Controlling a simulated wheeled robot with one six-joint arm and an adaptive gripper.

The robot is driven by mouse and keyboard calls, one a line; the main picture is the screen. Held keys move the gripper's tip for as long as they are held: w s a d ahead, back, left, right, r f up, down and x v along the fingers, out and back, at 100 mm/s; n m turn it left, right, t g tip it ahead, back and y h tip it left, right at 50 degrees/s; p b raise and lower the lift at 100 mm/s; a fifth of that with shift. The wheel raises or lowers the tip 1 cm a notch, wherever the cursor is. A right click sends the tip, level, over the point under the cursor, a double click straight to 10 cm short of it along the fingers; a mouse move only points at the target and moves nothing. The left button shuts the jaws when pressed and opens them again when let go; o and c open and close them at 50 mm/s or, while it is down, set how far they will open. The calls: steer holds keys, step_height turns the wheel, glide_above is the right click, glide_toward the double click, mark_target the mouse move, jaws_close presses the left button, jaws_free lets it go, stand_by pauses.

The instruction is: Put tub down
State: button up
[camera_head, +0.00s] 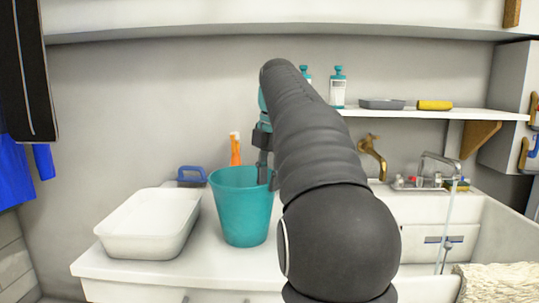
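A teal tub (240,215), shaped like a bucket, is upright over the white counter, left of my arm. Its base is at the counter's surface; I cannot tell for sure whether it touches. My gripper (266,175) points down at the tub's right rim, with its fingers about the rim wall, and looks shut on it. My dark arm hides part of the gripper and whatever lies behind it. A white rectangular basin (150,224) rests on the counter to the left of the teal tub.
A blue-handled brush (191,175) and an orange bottle (235,148) stand behind the tub. A sink (430,215) with taps is at the right. A wall shelf (440,113) holds bottles, a grey dish and a yellow roll. Some counter (195,265) in front is clear.

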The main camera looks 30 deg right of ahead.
steer(key=shift+s+r, duration=0.2)
steer(key=shift+r, duration=1.15)
steer(key=shift+s+r, duration=0.15)
steer(key=shift+r, duration=1.15)
steer(key=s+a+f+m+t, duration=0.2)
steer(key=s+a+f+m, duration=0.65)
steer(key=a, duration=0.25)
steer(key=s+a+f+m+t, duration=0.1)
steer(key=s+a+f+m, duration=0.3)
steer(key=f, duration=0.5)
steer(key=s+a+f+m+t, duration=0.1)
steer(key=s+a+f+m, duration=0.3)
steer(key=s+f+m, duration=0.3)
step_height(320, 180, down, 2)
steer(key=shift+s+m, duration=0.35)
steer(key=shift+s, duration=0.4)
